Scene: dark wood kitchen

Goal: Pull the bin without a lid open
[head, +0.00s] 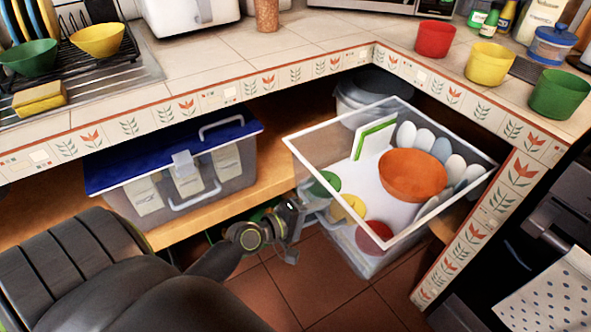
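The clear bin without a lid (440,222) has a white rim and sits under the counter at the right. It is pulled out, its front part jutting past the shelf's edge over the floor. It holds an orange bowl (413,174), several pale oval items, a green-edged white board and round green, yellow and red items. My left gripper (293,228) is at the bin's front-left side, by its handle (318,204). The fingers overlap the handle area, and whether they are closed on it is unclear. My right gripper is out of view.
A clear bin with a blue lid (172,150) stands on the wooden shelf (275,183) at the left. A transparent container (368,95) is behind the open bin. The tiled counter (215,55) overhangs both. An oven with a dotted towel (553,290) is at the right.

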